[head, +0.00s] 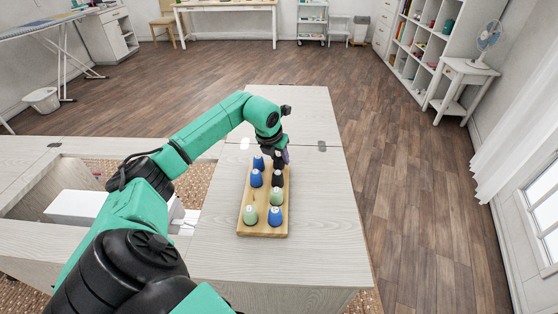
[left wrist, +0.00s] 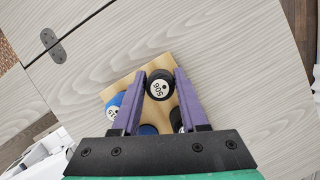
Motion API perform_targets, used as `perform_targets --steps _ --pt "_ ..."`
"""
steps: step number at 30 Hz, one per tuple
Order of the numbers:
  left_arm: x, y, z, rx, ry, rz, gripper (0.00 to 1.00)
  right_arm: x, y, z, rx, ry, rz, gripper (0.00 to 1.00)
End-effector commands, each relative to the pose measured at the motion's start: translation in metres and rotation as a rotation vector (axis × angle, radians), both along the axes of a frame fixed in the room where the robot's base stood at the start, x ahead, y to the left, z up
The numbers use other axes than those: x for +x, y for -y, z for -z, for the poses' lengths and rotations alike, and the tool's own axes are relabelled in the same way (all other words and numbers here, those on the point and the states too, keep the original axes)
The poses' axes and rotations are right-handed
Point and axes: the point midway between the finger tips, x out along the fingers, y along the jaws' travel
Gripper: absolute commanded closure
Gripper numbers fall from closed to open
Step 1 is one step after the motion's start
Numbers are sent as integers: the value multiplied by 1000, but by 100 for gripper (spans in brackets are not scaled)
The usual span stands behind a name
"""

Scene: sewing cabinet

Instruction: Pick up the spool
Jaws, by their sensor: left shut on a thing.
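A wooden spool rack (head: 263,222) stands on the pale cabinet top and holds blue, black and green spools. My left gripper (head: 282,158) is over the far right end of the rack, pointing down. In the left wrist view its purple fingers (left wrist: 160,77) are shut on a black spool (left wrist: 160,87) marked 505. I cannot tell whether this spool is clear of the rack. Another black spool (head: 277,179) stands just nearer on the rack. A blue spool (left wrist: 115,108) is left of the fingers in the left wrist view. My right gripper is not in view.
The pale cabinet top (head: 315,240) is bare around the rack, with a hinge (head: 322,146) near its far right. An open cabinet well with a white machine (head: 78,206) lies to the left. A white side table with a fan (head: 463,78) stands far right.

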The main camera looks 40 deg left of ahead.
Motion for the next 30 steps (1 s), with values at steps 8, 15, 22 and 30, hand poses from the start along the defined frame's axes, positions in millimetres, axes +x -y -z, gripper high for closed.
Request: perform_targets --steps 8,15,22,30 --pt "1 0 -69 2 9 0 100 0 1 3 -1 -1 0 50" --pt "1 0 -155 -1 7 0 100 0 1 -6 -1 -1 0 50" --pt "0 0 -187 1 1 0 100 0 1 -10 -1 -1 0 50" --pt "0 0 -188 1 0 0 100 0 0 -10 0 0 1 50"
